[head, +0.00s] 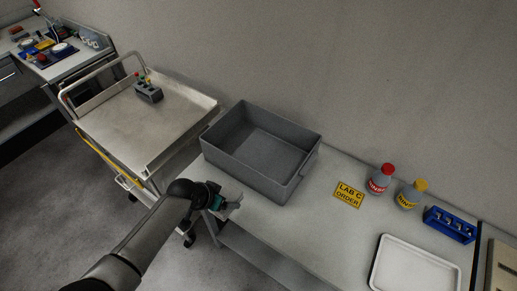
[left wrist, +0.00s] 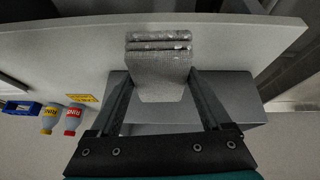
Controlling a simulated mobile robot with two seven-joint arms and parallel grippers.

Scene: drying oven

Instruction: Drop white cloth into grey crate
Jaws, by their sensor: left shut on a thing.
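The grey crate (head: 243,174) stands empty on the far left end of the table in the head view. It also shows in the left wrist view (left wrist: 238,100), partly hidden behind my gripper. My left gripper (head: 229,203) is beside the crate's near side, outside its walls, at the table's left edge. It is shut on the white cloth (left wrist: 160,68), a folded, light grey-white piece held between both fingers. In the head view only a small part of the cloth (head: 236,197) shows. My right gripper is not in view.
On the table (head: 300,228) are a yellow label (head: 349,194), a red-capped bottle (head: 380,180), a yellow-capped bottle (head: 411,194), a blue rack (head: 449,225) and a white tray (head: 417,267). A metal cart (head: 125,120) stands left of the crate. The table in front of the label is clear.

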